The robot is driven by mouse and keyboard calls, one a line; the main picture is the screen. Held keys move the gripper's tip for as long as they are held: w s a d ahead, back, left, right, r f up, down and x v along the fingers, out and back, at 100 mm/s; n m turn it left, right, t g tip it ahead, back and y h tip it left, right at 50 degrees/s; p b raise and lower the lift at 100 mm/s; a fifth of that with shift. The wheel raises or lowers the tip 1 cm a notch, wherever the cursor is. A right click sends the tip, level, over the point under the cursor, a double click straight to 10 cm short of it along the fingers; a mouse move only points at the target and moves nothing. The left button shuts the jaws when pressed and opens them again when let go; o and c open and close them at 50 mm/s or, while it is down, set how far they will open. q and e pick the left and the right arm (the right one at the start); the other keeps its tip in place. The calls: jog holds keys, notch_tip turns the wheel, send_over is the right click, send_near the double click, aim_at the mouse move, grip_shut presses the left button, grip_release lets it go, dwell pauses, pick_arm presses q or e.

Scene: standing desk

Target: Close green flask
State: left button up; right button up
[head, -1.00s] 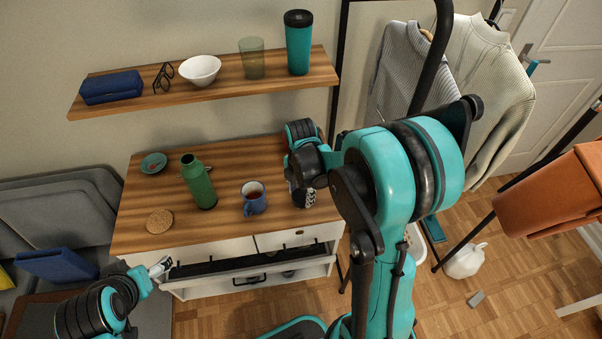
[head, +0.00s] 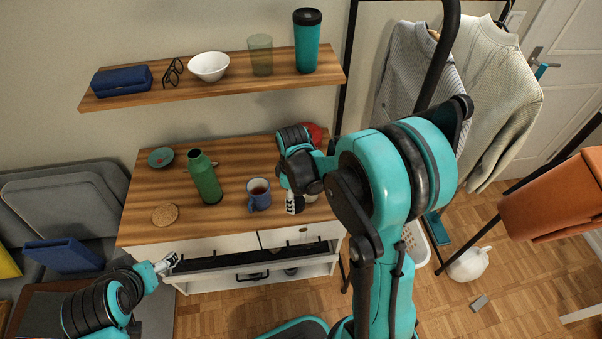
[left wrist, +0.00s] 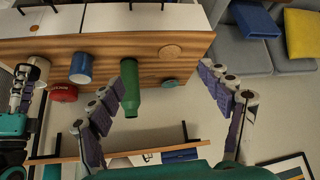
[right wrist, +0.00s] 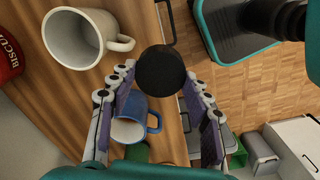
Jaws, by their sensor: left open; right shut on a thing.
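The green flask (head: 205,180) stands upright on the wooden desk top, left of the blue mug. It also shows in the left wrist view (left wrist: 128,90), and partly at the bottom of the right wrist view (right wrist: 137,152). My right gripper (head: 294,203) is over the desk's right part, apart from the flask. In the right wrist view it is shut on a round black lid (right wrist: 160,70), held between the fingertips. My left gripper (head: 168,263) is open and empty in front of the desk's left front edge. Its fingers spread wide in the left wrist view (left wrist: 162,82).
A blue mug (head: 258,195) stands between flask and right gripper. A white mug (right wrist: 75,40) and red tin (right wrist: 8,50) are near the right gripper. A cork coaster (head: 165,215) and small dish (head: 160,157) lie left of the flask. A shelf (head: 215,85) hangs above; a drawer stands open.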

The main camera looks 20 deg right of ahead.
jog(key=m, duration=0.1)
jog(key=a+m, duration=0.1)
jog(key=m, duration=0.3)
jog(key=shift+w+a+f, duration=0.1)
jog(key=shift+a+f, duration=0.15)
jog(key=shift+a, duration=0.1)
jog(key=m, duration=0.2)
jog(key=a+m, duration=0.1)
jog(key=m, duration=0.1)
jog(key=shift+a+f+m, duration=0.2)
jog(key=shift+m, duration=0.1)
